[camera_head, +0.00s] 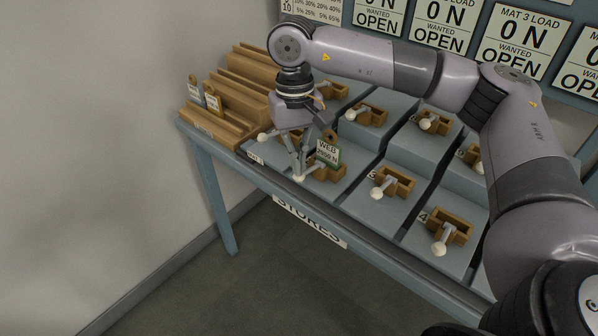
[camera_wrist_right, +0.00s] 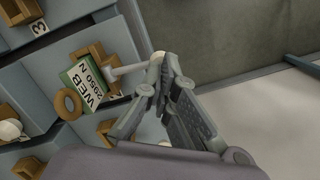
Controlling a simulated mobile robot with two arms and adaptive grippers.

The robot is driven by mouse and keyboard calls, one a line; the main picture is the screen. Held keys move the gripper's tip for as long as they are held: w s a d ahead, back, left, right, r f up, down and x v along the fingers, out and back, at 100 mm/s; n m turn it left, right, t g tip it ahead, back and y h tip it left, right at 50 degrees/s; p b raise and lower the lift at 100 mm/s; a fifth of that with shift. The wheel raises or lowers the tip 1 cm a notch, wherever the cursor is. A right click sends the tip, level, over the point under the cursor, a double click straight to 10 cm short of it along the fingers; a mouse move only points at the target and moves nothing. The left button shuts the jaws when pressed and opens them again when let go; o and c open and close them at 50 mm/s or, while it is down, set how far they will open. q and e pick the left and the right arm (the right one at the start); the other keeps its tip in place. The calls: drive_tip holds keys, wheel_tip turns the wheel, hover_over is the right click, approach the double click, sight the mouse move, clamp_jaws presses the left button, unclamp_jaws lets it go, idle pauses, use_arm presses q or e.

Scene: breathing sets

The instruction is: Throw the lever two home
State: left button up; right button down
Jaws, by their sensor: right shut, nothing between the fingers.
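My right gripper (camera_head: 299,173) reaches down over the front row of levers, its fingers shut with nothing between them. Its tips are at the white ball knob (camera_head: 299,179) of the lever beside the green-edged WEB tag (camera_head: 327,153), and seem to touch it. This lever's own number is hidden, but it stands just left of lever 3, so it looks like lever two. In the right wrist view, the fingertips (camera_wrist_right: 165,60) meet at the knob, and the lever's pale shaft (camera_wrist_right: 128,69) runs left into its wooden housing. My left gripper is not in view.
Lever 3 (camera_head: 377,193) and lever 4 (camera_head: 439,248) stand to the right in the front row, with more levers behind. A stepped wooden rack (camera_head: 243,80) with tags stands at the table's left end. Signs hang behind. The floor (camera_head: 260,275) in front is clear.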

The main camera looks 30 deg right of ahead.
wheel_tip(320, 180, down, 4)
drive_tip(key=b, duration=0.2)
drive_tip(key=shift+b, duration=0.35)
drive_tip(key=shift+r, duration=0.2)
drive_tip(key=w+r, duration=0.4)
drive_tip(key=r, duration=0.9)
drive_tip(key=shift+d+p, duration=0.3)
drive_tip(key=shift+p, duration=0.15)
